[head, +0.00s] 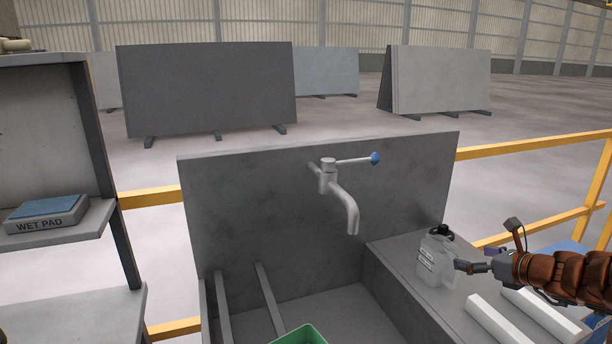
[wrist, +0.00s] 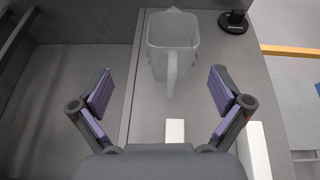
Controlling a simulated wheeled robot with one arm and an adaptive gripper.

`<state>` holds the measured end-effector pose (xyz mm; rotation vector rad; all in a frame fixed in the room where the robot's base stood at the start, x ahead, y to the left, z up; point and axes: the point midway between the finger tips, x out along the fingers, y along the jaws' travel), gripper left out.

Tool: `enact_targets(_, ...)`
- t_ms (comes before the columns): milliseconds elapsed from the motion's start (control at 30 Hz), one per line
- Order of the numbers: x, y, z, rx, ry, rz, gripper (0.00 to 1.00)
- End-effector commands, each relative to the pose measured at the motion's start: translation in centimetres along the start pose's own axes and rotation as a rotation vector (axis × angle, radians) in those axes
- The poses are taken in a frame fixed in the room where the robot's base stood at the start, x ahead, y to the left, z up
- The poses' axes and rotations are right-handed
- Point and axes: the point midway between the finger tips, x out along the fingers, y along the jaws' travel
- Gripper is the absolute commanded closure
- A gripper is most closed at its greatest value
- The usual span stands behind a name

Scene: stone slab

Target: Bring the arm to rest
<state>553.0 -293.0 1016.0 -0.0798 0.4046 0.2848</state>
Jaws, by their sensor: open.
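My arm reaches in from the right in the head view, and my gripper (head: 474,266) is at its end beside a clear jug (head: 435,262). In the wrist view my gripper (wrist: 160,80) is open, with its two purple-padded fingers spread wide and nothing between the tips but the jug's handle side farther ahead. The jug (wrist: 172,32) stands upright on the stone ledge, its open top showing and its handle pointing toward my gripper. I cannot tell exactly how far the handle is from the fingers.
A tap (head: 344,202) with a blue-ended lever overhangs the stone sink (head: 318,150). White bars (head: 490,318) lie on the ledge under my arm. A black round object (wrist: 235,20) is beside the jug. A yellow rail (head: 530,147) runs behind. A green container (head: 300,336) is in the basin.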

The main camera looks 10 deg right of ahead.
Motion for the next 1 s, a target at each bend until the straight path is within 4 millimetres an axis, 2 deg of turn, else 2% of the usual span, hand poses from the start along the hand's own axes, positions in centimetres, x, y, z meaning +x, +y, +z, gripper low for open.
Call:
enact_targets(167, 1.6, 8.5, 1.8, -0.238, 0.057, 0.174, 0.00)
enact_targets(300, 1.6, 17.2, 2.2, -0.503, 0.105, 0.369, 0.00)
enact_targets(400, 0.6, 23.4, 1.6, -0.705, 0.133, 0.520, 0.00)
enact_targets(467, -0.4, 26.7, 1.0, -0.829, 0.147, 0.609, 0.00)
enact_targets(600, -3.6, 33.1, -1.1, -1.110, 0.168, 0.819, 0.00)
enact_targets(700, -6.5, 36.5, -2.9, -1.304, 0.175, 0.968, 0.00)
enact_targets(800, -9.6, 38.9, -4.7, -1.492, 0.177, 1.108, 0.00)
enact_targets(900, -12.9, 40.3, -6.6, -1.678, 0.178, 1.253, 0.00)
enact_targets(1000, -16.3, 40.8, -8.4, -1.861, 0.176, 1.401, 0.00)
